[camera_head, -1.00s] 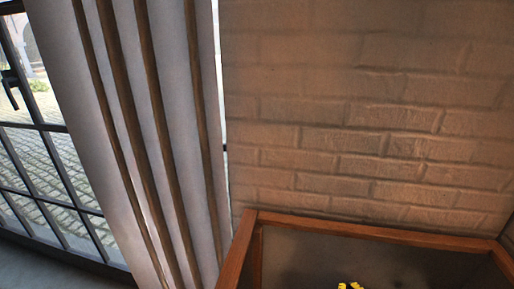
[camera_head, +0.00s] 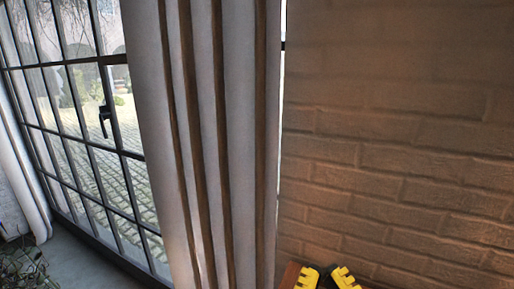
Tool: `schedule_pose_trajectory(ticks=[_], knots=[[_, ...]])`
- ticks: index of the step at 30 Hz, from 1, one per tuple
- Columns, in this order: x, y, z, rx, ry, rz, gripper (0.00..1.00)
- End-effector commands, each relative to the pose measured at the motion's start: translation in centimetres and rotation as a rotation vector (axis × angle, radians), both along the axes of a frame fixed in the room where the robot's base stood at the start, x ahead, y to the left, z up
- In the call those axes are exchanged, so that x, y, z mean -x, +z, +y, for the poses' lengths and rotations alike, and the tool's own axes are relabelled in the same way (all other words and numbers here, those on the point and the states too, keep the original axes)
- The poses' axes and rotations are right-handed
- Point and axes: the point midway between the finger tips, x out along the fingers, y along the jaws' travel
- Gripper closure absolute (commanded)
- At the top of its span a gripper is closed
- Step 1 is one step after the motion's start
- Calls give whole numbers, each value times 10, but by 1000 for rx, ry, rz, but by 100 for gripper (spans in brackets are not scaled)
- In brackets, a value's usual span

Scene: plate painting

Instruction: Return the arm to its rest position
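Two yellow and black parts that look like the fingertips of my gripper (camera_head: 326,274) show at the bottom edge, right of centre. They stand side by side with a narrow dark gap at the top. The rest of the gripper and the arm are below the picture, so how far the fingers are open is unclear. I see no object between the tips.
A wooden frame edge (camera_head: 290,276) shows beside the yellow tips. Behind is a brick wall (camera_head: 400,150). A pleated curtain (camera_head: 215,130) hangs left of it, beside a large gridded window (camera_head: 90,120). A plant (camera_head: 22,265) stands at the lower left.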

Motion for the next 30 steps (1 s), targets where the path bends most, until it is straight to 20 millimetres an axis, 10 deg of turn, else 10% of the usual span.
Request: schedule_pose_trajectory(ticks=[21, 30], knots=[[-1, 310, -1, -7, 2, 2, 100], [-1, 341, -1, -8, 3, 3, 100]])
